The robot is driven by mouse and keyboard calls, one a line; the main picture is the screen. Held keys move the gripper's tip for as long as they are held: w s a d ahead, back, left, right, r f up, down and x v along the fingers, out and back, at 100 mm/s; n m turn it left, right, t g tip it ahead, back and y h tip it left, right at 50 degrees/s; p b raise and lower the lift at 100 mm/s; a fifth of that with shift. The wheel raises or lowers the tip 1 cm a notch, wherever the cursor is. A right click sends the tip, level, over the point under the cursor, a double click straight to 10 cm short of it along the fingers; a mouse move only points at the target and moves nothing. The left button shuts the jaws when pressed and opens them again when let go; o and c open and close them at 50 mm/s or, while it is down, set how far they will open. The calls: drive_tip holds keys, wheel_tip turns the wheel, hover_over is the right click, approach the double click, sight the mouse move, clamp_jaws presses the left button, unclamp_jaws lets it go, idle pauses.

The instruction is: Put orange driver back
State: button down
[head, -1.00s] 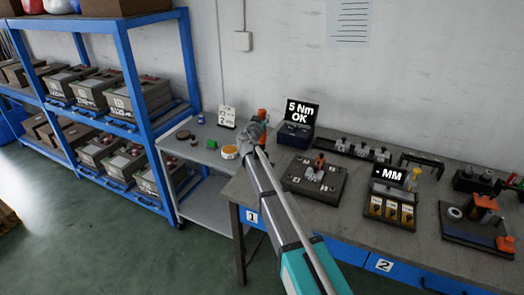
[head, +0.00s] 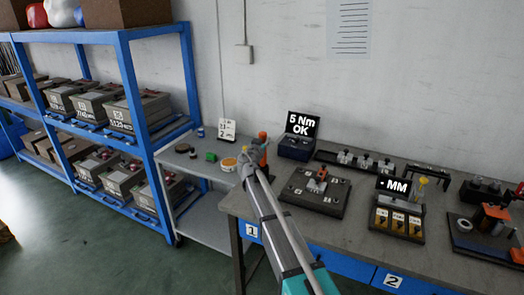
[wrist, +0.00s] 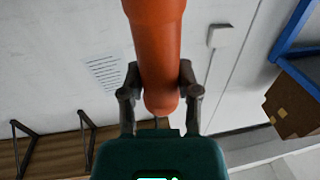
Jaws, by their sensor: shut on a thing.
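The orange driver (head: 263,141) is in my gripper (head: 252,160). In the head view it stands about upright, near the left end of the workbench and the small grey side table; its lower part is hidden behind my gripper. In the wrist view the driver's orange handle (wrist: 157,50) fills the upper middle. My gripper (wrist: 160,92) is shut around the handle near its rounded end, one finger on each side. From these views I cannot tell the height of the driver over the surfaces.
The side table (head: 188,168) holds a yellow-white roll (head: 229,164), a green block (head: 211,157) and a small sign (head: 227,130). The "5 Nm OK" display (head: 301,124) and a dark fixture plate (head: 315,196) are to the right. A blue shelf (head: 130,80) stands left.

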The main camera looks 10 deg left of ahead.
drive_tip(key=shift+f+b, duration=1.85)
drive_tip(key=shift+b, duration=0.1)
drive_tip(key=shift+f, duration=0.1)
drive_tip(key=shift+c, duration=1.6)
unclamp_jaws()
drive_tip(key=s+a, duration=0.2)
drive_tip(key=s, duration=1)
drive_tip(key=shift+w+a, duration=0.1)
drive_tip(key=shift+a, duration=0.05)
